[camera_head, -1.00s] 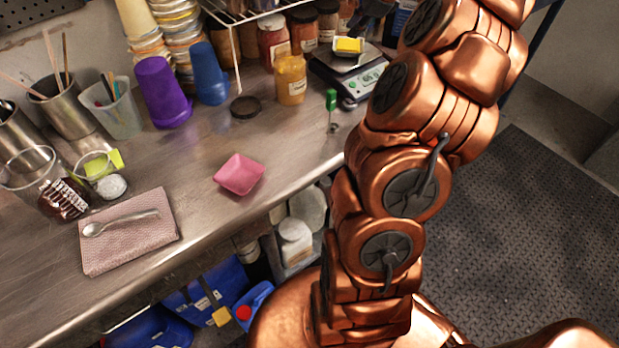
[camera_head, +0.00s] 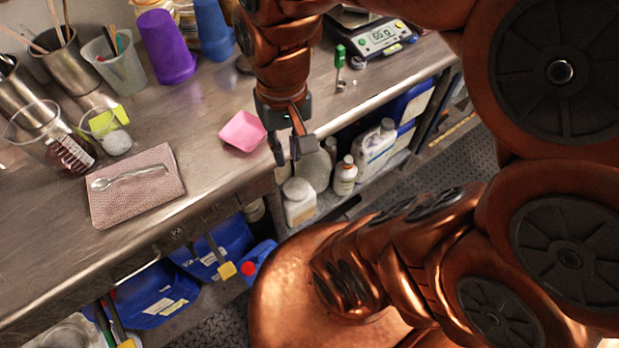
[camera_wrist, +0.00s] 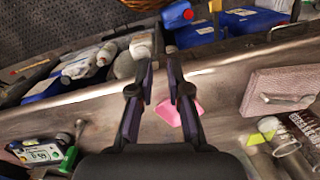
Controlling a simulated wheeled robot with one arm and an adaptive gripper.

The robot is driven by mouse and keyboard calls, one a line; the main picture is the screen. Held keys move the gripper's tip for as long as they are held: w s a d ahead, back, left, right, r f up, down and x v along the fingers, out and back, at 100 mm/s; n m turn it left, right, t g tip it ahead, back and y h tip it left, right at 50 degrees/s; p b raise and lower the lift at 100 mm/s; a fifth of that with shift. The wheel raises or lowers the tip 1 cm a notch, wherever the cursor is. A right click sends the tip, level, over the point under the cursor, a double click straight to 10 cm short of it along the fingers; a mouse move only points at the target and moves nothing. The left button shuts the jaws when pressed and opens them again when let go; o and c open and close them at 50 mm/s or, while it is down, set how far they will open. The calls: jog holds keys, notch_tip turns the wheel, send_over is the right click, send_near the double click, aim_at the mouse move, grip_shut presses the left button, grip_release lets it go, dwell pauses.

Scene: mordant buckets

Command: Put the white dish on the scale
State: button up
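No white dish shows clearly now; a second ago a small white dish with a yellow block stood on the scale. The scale (camera_head: 378,38) is at the back of the steel bench, its display reading about 65 g; my arm covers part of its top. It also shows at the lower left of the wrist view (camera_wrist: 38,152). A pink square dish (camera_head: 242,131) lies near the bench's front edge; it is partly behind a finger in the wrist view (camera_wrist: 168,113). My gripper (camera_head: 290,149) is open and empty, pointing down just right of the pink dish; its fingers are apart in the wrist view (camera_wrist: 160,88).
A pink cloth with a spoon (camera_head: 135,187) lies left. Glass beakers (camera_head: 106,130), steel cups and a purple cup (camera_head: 166,48) stand behind. A green-handled tool (camera_head: 340,66) is near the scale. White bottles (camera_head: 299,203) and blue jugs sit below the bench.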

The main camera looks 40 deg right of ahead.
jog(key=s+f+n, duration=0.2)
jog(key=s, duration=0.4)
jog(key=shift+s+a+f+n+g+h, duration=0.2)
jog(key=shift+s+n+g+h, duration=0.1)
jog(key=shift+s+g+h, duration=0.1)
